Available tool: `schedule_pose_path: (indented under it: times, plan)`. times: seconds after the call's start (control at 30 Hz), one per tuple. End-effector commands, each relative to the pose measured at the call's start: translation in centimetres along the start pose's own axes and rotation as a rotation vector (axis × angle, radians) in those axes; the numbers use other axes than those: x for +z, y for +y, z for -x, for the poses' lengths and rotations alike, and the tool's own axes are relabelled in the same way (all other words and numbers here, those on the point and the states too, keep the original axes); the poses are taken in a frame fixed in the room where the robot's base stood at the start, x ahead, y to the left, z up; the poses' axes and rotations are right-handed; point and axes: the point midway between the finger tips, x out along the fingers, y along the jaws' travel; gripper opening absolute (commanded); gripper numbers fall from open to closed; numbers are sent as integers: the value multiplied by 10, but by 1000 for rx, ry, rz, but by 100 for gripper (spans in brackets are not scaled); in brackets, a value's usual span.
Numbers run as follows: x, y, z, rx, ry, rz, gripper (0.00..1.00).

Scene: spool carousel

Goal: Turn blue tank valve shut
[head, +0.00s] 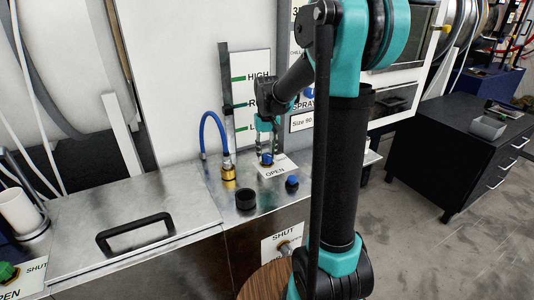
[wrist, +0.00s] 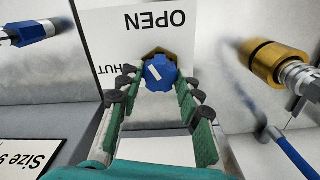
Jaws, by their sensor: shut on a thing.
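The blue tank valve is a small faceted blue knob (head: 267,159) on the metal counter, set on a white label card (head: 277,171) reading OPEN. In the wrist view the knob (wrist: 163,76) sits over a brass-coloured base, with a short white mark slanting across its top. The card (wrist: 168,20) appears upside down there, with OPEN above the knob and part of SHUT to its left. My gripper (head: 267,151) points down over the valve. Its green-padded fingers (wrist: 159,80) are closed on the knob's two sides. The fingers hide part of the knob in the head view.
A brass fitting (head: 228,173) with a blue hose (head: 204,124) stands left of the valve. A black cap (head: 245,199) and another blue-topped knob (head: 292,182) are nearer the counter's front. A lidded hatch with a black handle (head: 136,230) lies left. A wall gauge panel stands behind.

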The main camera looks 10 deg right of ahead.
Motion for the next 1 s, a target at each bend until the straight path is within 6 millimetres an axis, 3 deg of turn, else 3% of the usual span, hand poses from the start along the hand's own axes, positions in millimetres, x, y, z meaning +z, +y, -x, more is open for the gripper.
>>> schedule_pose_path:
  times: [1.0]
  plan:
    - [0, 0, 0, 0, 1, 912, 6]
